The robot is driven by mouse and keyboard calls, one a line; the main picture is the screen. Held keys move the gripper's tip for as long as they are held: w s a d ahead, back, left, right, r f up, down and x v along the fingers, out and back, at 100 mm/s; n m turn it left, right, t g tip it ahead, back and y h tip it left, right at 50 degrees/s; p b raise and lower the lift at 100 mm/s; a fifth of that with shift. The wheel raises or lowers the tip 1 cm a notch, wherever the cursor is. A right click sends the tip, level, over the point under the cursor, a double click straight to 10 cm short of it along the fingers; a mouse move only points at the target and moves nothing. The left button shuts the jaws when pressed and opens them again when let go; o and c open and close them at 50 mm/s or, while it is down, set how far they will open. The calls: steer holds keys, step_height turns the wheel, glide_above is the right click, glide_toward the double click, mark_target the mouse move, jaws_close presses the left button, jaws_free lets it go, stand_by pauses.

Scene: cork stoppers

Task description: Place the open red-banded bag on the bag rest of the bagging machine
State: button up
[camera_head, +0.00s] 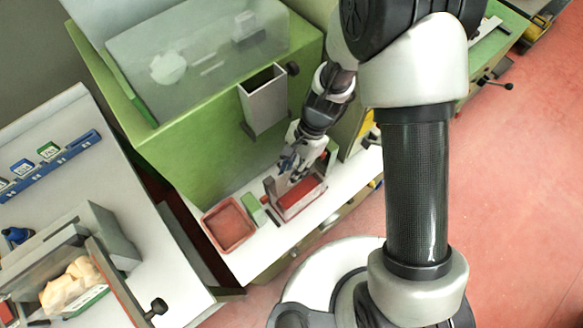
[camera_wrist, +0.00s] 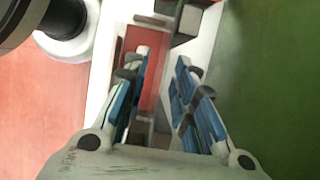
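My gripper (camera_head: 291,163) is over the white shelf in front of the green machine, pointing down. In the wrist view its two blue-padded fingers (camera_wrist: 160,85) stand apart, with a gap between them. A red piece between grey end blocks (camera_head: 301,197) lies just below the fingertips; its red surface also shows between and beyond the fingers in the wrist view (camera_wrist: 157,65). I cannot tell whether this red piece is the bag's band or part of the bag rest, nor whether the fingers touch it. No open bag is clearly recognisable.
The green bagging machine (camera_head: 185,150) has a clear cover and a metal chute (camera_head: 264,100). A red tray (camera_head: 229,225) and a small green block (camera_head: 254,208) are on the white shelf (camera_head: 262,245). Red floor is clear at right.

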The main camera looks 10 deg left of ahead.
steer(key=p+v, duration=0.4)
steer(key=v, duration=0.8)
steer(key=shift+w+r, duration=0.1)
steer(key=shift+r, duration=0.1)
steer(key=s+d+r+n+t, duration=0.2)
steer(key=d+r, duration=0.2)
steer(key=r, duration=0.4)
steer(key=s+d+r+n+t, duration=0.1)
steer(key=d+r+n+t, duration=0.1)
steer(key=d+r, duration=0.45)
steer(key=s+d+r+n+t+h, duration=0.2)
steer(key=s+d+r+n+t, duration=0.2)
steer(key=s+d+r, duration=0.3)
step_height(320, 180, up, 2)
steer(key=s, duration=0.3)
steer(key=shift+r+h, duration=0.2)
steer(key=shift+h, duration=0.2)
steer(key=shift+d, duration=0.1)
